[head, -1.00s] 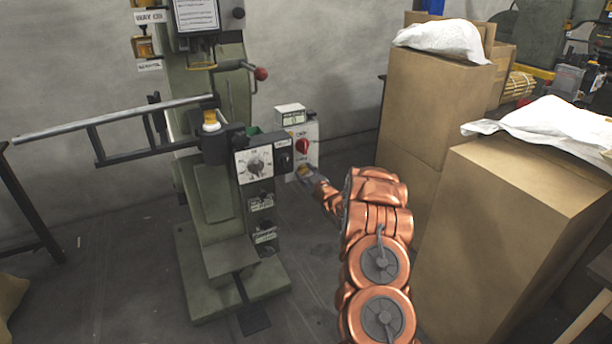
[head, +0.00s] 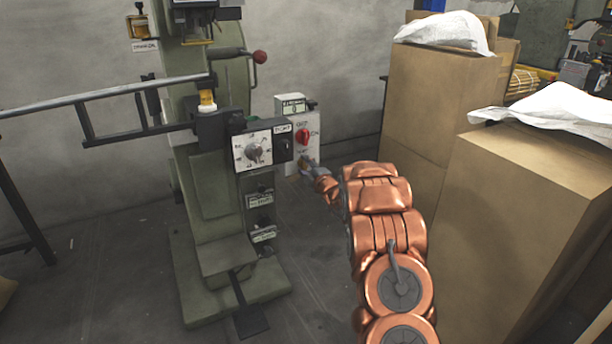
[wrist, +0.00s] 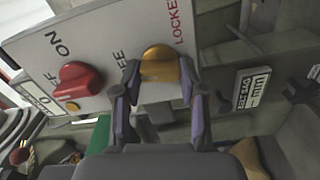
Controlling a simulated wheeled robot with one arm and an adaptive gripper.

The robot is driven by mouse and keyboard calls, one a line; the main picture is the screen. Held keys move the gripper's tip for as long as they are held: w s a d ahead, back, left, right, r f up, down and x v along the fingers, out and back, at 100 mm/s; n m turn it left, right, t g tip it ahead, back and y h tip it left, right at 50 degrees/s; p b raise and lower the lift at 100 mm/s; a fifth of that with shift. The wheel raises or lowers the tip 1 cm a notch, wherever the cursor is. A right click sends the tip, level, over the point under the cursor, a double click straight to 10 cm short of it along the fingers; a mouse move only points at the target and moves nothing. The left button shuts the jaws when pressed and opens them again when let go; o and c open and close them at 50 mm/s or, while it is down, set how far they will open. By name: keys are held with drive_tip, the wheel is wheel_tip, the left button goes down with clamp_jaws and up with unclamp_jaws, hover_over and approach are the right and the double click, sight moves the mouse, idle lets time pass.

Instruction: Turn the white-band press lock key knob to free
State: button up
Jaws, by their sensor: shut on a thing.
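The press (head: 215,200) is a green-grey machine in the head view, with a white switch panel (head: 309,131) on its right. In the wrist view the panel (wrist: 115,40) carries a yellow-brass knob (wrist: 160,63) between a partly hidden black word ending in "EE" on the left and red "LOCKED" on the right. My gripper (wrist: 158,82) has one finger on each side of this knob and is shut on it. In the head view my gripper (head: 308,168) is at the panel's lower part and hides the knob. I cannot make out the knob's exact pointing direction.
A red OFF/ON knob (wrist: 78,80) sits close left of my fingers in the wrist view. A dial box (head: 253,152) is left of the panel. Tall cardboard boxes (head: 530,205) stand right of my arm. A long bar frame (head: 100,97) sticks out left.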

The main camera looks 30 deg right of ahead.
drive_tip(key=shift+f+n+b, duration=0.1)
drive_tip(key=shift+n+b, duration=1)
drive_tip(key=shift+b, duration=0.15)
drive_tip(key=o, duration=1.1)
drive_tip(key=shift+o, duration=0.2)
drive_tip(key=shift+s, duration=0.1)
drive_tip(key=s+a, duration=0.1)
drive_tip(key=s, duration=1)
drive_tip(key=shift+s, duration=0.4)
